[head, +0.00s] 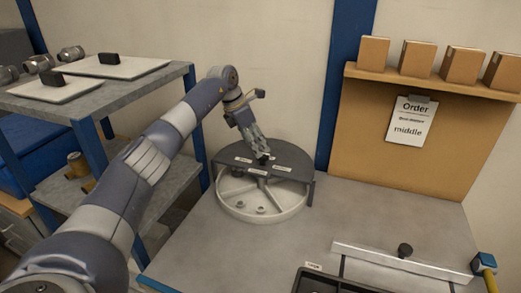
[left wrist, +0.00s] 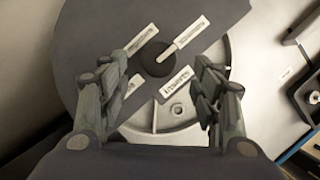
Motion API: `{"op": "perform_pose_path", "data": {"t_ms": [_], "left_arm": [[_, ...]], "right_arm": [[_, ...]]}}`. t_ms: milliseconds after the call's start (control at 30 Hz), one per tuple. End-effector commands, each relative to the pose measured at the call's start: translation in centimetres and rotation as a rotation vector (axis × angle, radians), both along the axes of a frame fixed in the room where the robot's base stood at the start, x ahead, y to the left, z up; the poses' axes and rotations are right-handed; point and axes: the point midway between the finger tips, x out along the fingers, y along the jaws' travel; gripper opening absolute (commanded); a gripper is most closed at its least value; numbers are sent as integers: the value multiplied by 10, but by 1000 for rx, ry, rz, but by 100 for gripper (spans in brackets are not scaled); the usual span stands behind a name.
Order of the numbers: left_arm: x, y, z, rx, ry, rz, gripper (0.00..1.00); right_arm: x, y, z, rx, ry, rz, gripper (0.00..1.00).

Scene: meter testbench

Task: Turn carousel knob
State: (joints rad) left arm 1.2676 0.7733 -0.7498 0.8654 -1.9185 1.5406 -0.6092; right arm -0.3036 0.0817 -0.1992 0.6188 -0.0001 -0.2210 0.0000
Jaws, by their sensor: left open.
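The carousel (head: 238,205) is a round white tray with dividers, standing on the grey bench below a dark grey cover (head: 292,160). The carousel also shows in the left wrist view (left wrist: 185,128). A dark round knob (left wrist: 158,57) with a white pointer bar sits on the cover between several white labels. My left gripper (head: 262,158) is over the cover, with its fingertips close to the knob. In the left wrist view my left gripper (left wrist: 168,85) is open, and the knob lies ahead between its fingers. Contact cannot be told. My right gripper is not in view.
A shelf unit (head: 125,90) with white trays stands at the left. A board with an order sheet (head: 408,120) reading "middle" and several boxes (head: 417,58) is at the back right. A white rail (head: 400,262) and a dark tray (head: 335,284) lie in front. The bench middle is clear.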

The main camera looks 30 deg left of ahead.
Motion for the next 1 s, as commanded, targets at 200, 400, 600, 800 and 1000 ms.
{"op": "perform_pose_path", "data": {"t_ms": [200, 400, 600, 800, 1000], "left_arm": [[11, -7, -30, -1, 1, 1, 59], [15, -10, -40, -1, -2, 0, 59], [15, -9, -41, -1, -2, 0, 59], [15, -9, -41, -1, -1, 0, 22], [15, -9, -41, 0, -1, 1, 15]], "right_arm": [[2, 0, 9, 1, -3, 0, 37], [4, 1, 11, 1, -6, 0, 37], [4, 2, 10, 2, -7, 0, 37], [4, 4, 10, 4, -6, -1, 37], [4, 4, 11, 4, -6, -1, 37]]}}
